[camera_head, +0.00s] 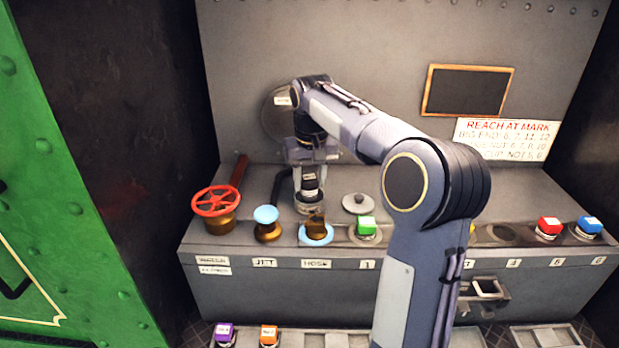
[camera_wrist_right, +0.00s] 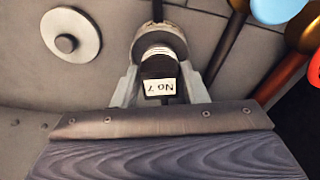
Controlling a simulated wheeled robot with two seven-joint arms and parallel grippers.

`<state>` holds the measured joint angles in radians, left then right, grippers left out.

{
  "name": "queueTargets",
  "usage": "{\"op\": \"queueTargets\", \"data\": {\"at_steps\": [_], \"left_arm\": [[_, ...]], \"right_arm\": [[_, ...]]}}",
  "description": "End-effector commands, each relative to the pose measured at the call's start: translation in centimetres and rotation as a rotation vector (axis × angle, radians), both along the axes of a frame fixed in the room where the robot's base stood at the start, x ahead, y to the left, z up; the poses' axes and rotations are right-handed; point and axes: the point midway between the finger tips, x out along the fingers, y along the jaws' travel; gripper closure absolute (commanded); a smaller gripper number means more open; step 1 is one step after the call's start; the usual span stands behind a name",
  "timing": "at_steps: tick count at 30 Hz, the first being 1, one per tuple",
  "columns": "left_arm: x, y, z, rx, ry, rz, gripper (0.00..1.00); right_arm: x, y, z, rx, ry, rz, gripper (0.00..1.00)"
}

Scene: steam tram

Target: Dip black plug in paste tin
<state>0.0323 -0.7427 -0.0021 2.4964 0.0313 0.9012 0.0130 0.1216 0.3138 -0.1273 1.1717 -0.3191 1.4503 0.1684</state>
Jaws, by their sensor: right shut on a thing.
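My right gripper (camera_head: 310,187) is shut on a black plug (camera_head: 310,182) with a white label. In the right wrist view the plug (camera_wrist_right: 157,67) reads "No 7", upside down, between the two pale fingers. The plug is at the mouth of a round grey paste tin (camera_head: 309,208), which also shows in the right wrist view (camera_wrist_right: 175,36). The plug's far end is hidden inside or behind the tin's rim; I cannot tell whether it touches paste. A round grey lid (camera_head: 358,204) with a knob lies to the tin's right. My left gripper is not in view.
Left of the tin stand a red handwheel (camera_head: 216,201) and a blue-topped valve (camera_head: 266,215). A blue-ringed hose fitting (camera_head: 316,233) is in front. Green (camera_head: 365,226), red (camera_head: 548,227) and blue (camera_head: 588,227) plugs sit along the shelf's front. Purple (camera_head: 224,332) and orange (camera_head: 268,334) plugs sit below.

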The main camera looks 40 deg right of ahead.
Motion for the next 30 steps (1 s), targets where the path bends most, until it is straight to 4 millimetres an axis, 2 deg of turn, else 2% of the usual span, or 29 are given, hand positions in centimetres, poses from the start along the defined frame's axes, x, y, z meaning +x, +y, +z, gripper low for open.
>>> {"op": "queueTargets", "data": {"at_steps": [11,20,30], "left_arm": [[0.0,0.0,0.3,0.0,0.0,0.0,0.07],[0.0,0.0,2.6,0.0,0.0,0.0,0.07],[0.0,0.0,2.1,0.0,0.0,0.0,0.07]], "right_arm": [[0.0,0.1,0.1,0.002,0.005,0.001,0.97],[0.0,0.0,2.8,0.001,0.002,0.001,0.97],[0.0,0.0,5.0,0.0,-0.001,0.0,0.97]]}}
